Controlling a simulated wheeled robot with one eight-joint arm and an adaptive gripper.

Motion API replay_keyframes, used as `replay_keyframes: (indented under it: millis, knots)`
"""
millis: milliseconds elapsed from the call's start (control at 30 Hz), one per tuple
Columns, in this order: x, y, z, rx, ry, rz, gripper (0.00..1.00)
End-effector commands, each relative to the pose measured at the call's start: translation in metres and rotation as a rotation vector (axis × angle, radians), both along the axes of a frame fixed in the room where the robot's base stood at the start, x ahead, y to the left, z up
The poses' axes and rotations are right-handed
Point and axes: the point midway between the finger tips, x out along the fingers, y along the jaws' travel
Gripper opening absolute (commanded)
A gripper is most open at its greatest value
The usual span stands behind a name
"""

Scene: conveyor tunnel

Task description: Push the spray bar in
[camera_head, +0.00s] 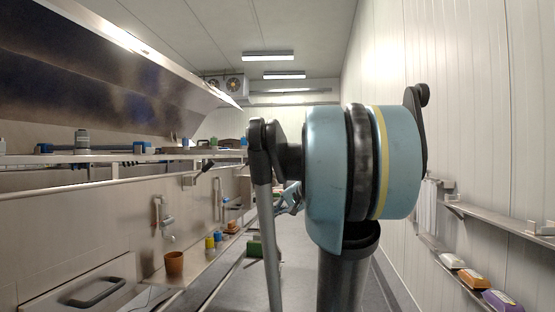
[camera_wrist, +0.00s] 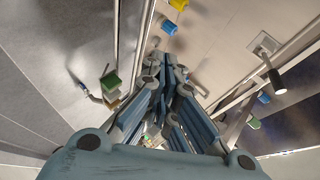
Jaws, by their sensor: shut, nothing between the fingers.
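A short rod with a dark end (camera_head: 207,166) sticks out at an angle from a small metal plate (camera_head: 189,180) on the left machine's side. It looks like the spray bar, though I cannot be sure. In the head view, my gripper (camera_head: 291,196) shows small and partly hidden behind my arm.
The machine's raised hood (camera_head: 120,60) overhangs the left side. An orange cup (camera_head: 174,264), a yellow container (camera_head: 210,244) and a blue container (camera_head: 219,238) stand low along it. A wall shelf (camera_head: 485,215) runs along the right. Floor (camera_head: 300,245) shows in the aisle.

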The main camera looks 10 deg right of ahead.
Motion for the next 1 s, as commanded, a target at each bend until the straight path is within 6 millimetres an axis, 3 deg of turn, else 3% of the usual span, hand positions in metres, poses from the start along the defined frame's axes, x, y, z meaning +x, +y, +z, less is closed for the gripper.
replay_keyframes:
  millis: [33, 200, 400, 500, 633, 767, 1000]
  knots:
    - [0.025, -0.012, 0.026, 0.063, -0.029, -0.042, 0.0]
    - [0.097, -0.056, 0.111, 0.291, -0.135, -0.177, 0.0]
    - [0.151, -0.112, 0.179, 0.488, -0.227, -0.297, 0.0]
    - [0.164, -0.131, 0.197, 0.543, -0.253, -0.332, 0.0]
    - [0.173, -0.139, 0.207, 0.576, -0.267, -0.349, 0.0]
    - [0.184, -0.134, 0.208, 0.581, -0.267, -0.349, 0.0]
    - [0.218, -0.115, 0.207, 0.58, -0.267, -0.346, 0.0]
